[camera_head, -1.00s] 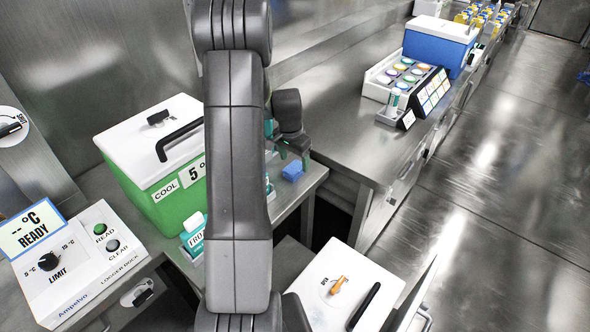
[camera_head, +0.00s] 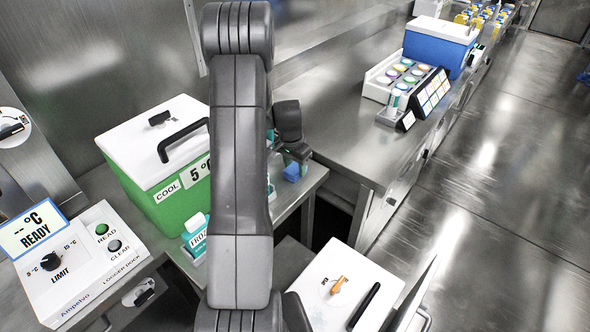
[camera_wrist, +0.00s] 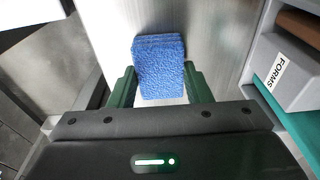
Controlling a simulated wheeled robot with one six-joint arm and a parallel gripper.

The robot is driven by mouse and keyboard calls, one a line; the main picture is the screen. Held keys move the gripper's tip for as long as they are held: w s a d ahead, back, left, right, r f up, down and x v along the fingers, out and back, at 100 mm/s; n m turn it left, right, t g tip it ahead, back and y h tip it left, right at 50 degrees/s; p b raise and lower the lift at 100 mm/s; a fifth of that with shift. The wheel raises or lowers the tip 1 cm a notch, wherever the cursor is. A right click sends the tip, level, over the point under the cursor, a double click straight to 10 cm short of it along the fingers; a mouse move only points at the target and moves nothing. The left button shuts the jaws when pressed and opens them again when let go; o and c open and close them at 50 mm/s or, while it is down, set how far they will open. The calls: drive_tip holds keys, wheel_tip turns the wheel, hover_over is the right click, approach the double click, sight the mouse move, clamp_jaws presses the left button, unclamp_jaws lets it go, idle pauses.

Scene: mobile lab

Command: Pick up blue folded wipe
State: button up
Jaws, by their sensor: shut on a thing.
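The blue folded wipe (camera_wrist: 159,66) lies between the two green fingers of my gripper (camera_wrist: 160,88) in the wrist view, with its layered edge at the far end. My gripper is shut on it, a finger at each side. In the head view the wipe (camera_head: 292,172) is a small blue block near the edge of the steel bench, just under my gripper (camera_head: 298,158). I cannot tell whether it still touches the bench. My arm hides part of the bench to its left.
A grey holder labelled FORMS (camera_wrist: 285,75) stands close on the right in the wrist view. A green cool box (camera_head: 165,200) with a white lid stands left of my arm. A logger dock (camera_head: 80,265) is at lower left.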

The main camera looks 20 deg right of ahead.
sight(295, 168)
wheel_tip(295, 168, up, 10)
drive_tip(key=b, duration=0.1)
idle(0.4)
